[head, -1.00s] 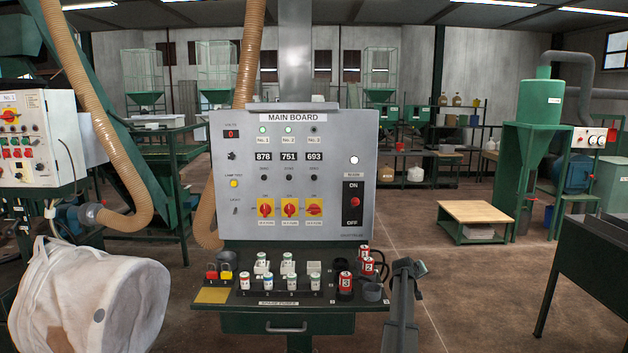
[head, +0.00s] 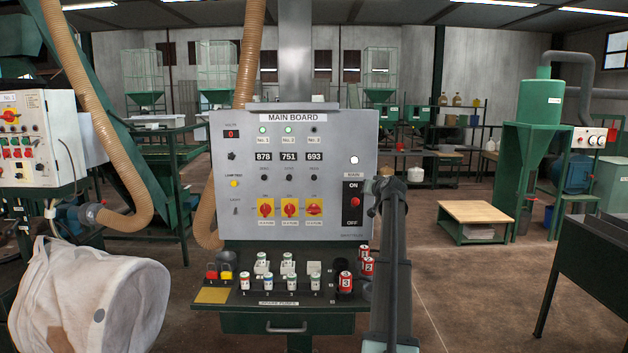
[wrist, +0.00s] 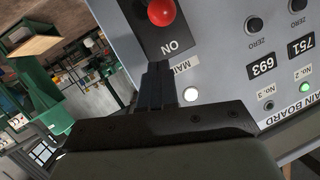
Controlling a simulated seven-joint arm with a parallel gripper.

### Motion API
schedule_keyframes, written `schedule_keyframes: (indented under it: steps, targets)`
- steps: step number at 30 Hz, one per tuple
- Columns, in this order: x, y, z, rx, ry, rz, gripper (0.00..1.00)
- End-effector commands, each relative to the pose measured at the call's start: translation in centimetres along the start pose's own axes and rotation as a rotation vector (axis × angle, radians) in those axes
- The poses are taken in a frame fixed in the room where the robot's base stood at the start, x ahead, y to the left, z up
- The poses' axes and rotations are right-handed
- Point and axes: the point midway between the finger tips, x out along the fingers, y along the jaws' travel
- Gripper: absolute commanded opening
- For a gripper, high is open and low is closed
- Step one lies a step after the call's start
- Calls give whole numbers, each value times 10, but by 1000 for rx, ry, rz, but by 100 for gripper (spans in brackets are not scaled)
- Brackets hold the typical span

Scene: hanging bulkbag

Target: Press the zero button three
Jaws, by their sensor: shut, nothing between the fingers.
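The main board (head: 225,190) is an upright grey panel with three columns. The zero button three is a small dark round button (head: 314,178) under the 693 display (head: 314,156) in the right-hand column. The wrist view shows it as a black button (wrist: 253,25) labelled ZERO, to the right of my fingers. My gripper (head: 378,188) is shut and empty, in front of the board's right edge by the red main switch knob (head: 355,202). In the wrist view my shut fingers (wrist: 158,72) point at the ON plate. Contact with it cannot be told.
Yellow-and-red rotary switches (head: 290,208) sit below the zero buttons. A shelf with several fuses (head: 268,283) and red cylinders (head: 345,281) juts out below the board. A white lamp (head: 354,160) is above the main switch.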

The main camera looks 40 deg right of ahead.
Motion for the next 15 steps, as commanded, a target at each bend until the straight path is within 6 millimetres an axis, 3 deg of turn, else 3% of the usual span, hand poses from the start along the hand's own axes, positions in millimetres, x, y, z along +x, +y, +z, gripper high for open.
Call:
schedule_keyframes:
  steps: [2,4,9,15]
  targets:
    - [-4,-28,-18,39,21,-75,0]
    - [-2,-56,-20,77,19,-155,0]
    - [6,-116,1,145,-35,-328,0]
    - [12,-164,26,193,-92,-470,0]
